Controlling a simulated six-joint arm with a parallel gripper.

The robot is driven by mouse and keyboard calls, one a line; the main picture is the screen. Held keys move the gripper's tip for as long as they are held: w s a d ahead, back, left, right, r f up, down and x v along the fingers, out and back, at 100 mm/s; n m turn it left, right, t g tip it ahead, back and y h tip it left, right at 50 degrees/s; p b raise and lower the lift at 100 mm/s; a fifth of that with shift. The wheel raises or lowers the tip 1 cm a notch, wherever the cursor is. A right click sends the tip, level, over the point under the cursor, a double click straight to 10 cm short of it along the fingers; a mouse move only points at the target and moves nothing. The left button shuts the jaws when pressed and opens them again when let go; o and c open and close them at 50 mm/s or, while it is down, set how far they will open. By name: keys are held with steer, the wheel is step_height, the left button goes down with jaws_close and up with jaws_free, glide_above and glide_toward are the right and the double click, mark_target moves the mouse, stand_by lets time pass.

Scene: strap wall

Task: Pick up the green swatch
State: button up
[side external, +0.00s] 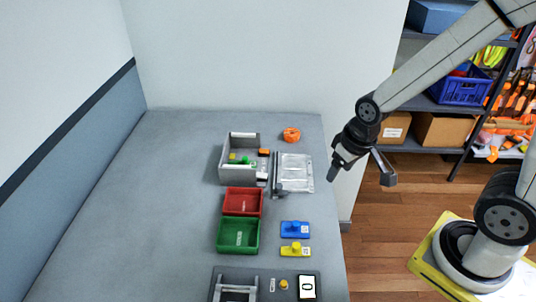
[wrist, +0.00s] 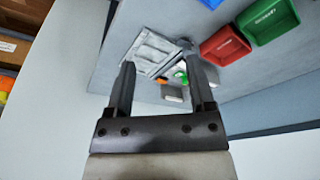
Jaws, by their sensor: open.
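A small green piece with a knob (side external: 244,160), which looks like the green swatch, is inside the grey open box (side external: 222,172) at the back of the bench. Its base is too small to make out clearly. Green also shows in the wrist view (wrist: 181,75), just inside my right-hand finger in that picture. My gripper (side external: 360,174) is open and empty, raised to the right of the bench and apart from the box. Both fingers show in the wrist view (wrist: 158,64) with nothing held between them.
A red tray (side external: 243,190) and a green tray (side external: 238,249) stand in front of the box. Blue (side external: 295,230) and yellow (side external: 295,250) knobbed pieces lie to their right. A clear packet (side external: 296,172) and an orange roll (side external: 291,135) lie right of the box. The bench's left side is clear.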

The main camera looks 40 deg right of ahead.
steer(key=w+f+m+y, duration=0.2)
steer(key=w+m, duration=1)
steer(key=w, duration=0.4)
steer(key=m+y, duration=0.1)
steer(key=m, duration=1)
glide_toward(246, 157)
steer(key=f, duration=0.1)
steer(key=shift+w+f+m+y, duration=0.25)
steer(key=shift+f+m+y, duration=0.25)
steer(key=shift+m, duration=0.3)
steer(key=shift+f, duration=0.1)
steer(key=shift+x, duration=1.25)
steer(key=shift+x, duration=2.6)
